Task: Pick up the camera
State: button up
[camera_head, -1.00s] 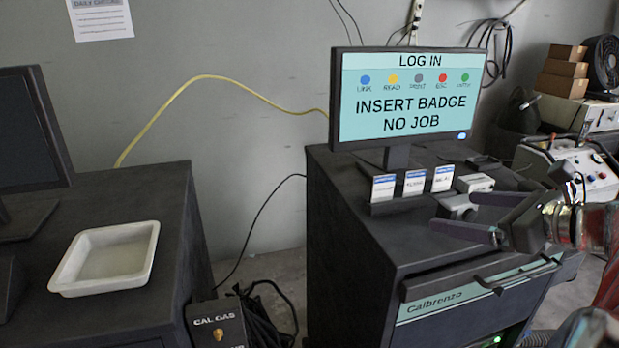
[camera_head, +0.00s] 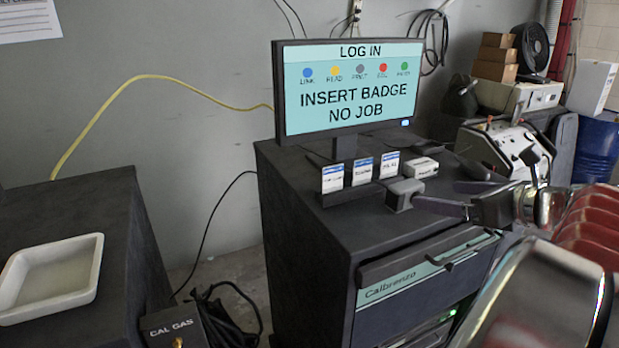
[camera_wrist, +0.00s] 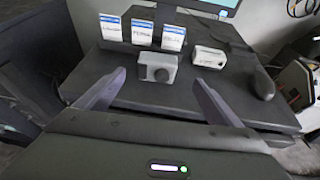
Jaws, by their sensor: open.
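The camera is most likely the small grey block with a round lens on its front (camera_wrist: 157,68). It stands on the dark cabinet top in front of the card rack, and in the head view it is the grey block (camera_head: 405,194). My gripper (camera_head: 440,194) is open and empty at the right of the block in the head view. In the wrist view my gripper's fingers (camera_wrist: 158,80) are spread wide, with the block beyond and between their tips. I see no contact; the exact gap is hard to judge.
A small white device (camera_wrist: 210,57) sits close to the right of the camera. A rack (camera_head: 360,190) with three cards stands behind, below the monitor (camera_head: 347,90). A dark mouse-like object (camera_wrist: 263,84) lies at right. A white tray (camera_head: 50,312) is on the left cabinet.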

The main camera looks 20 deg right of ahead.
aim_at(413, 190)
jog(key=shift+x, duration=3.05)
jog(key=shift+a, duration=0.1)
jog(key=shift+a+x, duration=0.2)
jog(key=shift+x, duration=2.4)
jog(key=shift+r, duration=0.15)
jog(key=shift+c, duration=0.7)
jog(key=c, duration=1.1)
jog(key=shift+r, duration=0.15)
jog(key=shift+c, duration=0.2)
notch_tip(413, 190, up, 10)
jog(key=shift+f, duration=0.1)
